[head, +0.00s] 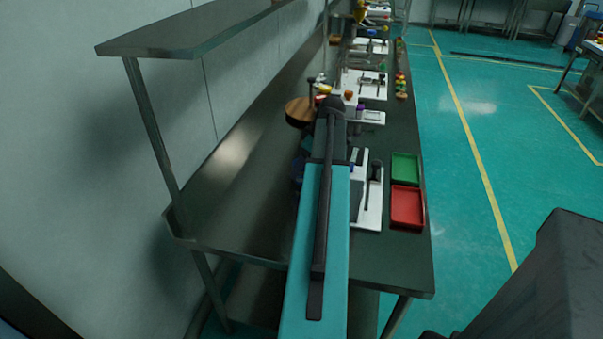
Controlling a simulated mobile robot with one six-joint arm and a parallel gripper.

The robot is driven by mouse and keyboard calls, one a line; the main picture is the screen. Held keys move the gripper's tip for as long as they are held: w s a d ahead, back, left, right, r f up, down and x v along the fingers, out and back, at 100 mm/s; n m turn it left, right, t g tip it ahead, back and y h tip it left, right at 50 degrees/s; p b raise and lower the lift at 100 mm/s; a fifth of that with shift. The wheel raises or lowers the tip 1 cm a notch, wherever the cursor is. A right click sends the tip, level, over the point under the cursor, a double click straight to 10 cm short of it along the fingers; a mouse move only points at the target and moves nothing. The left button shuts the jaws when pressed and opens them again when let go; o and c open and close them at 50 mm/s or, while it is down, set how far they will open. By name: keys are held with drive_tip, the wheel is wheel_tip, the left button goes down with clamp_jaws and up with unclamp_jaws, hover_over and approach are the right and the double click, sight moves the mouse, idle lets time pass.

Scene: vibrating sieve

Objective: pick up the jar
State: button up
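I cannot make out for certain which object is the jar. A small object with a purple top (360,109) stands on the bench just beyond the dark far end of my arm, and it may be the jar. It is too small to tell. My teal and black arm stretches away from me along the bench and hides part of it. I cannot make out my gripper or its fingers; they may be hidden by the arm.
The long dark metal bench (235,205) runs along the wall under a shelf (185,35). A green tray (405,168) and a red tray (407,207) lie near its right edge, beside a white device (372,213). A round wooden piece (299,111) stands farther back.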

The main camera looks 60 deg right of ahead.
drive_tip(key=shift+c, duration=0.3)
drive_tip(key=c, duration=1.1)
drive_tip(key=shift+r, duration=0.1)
drive_tip(key=shift+c, duration=0.2)
drive_tip(key=shift+r+b, duration=0.4)
drive_tip(key=shift+r, duration=4.55)
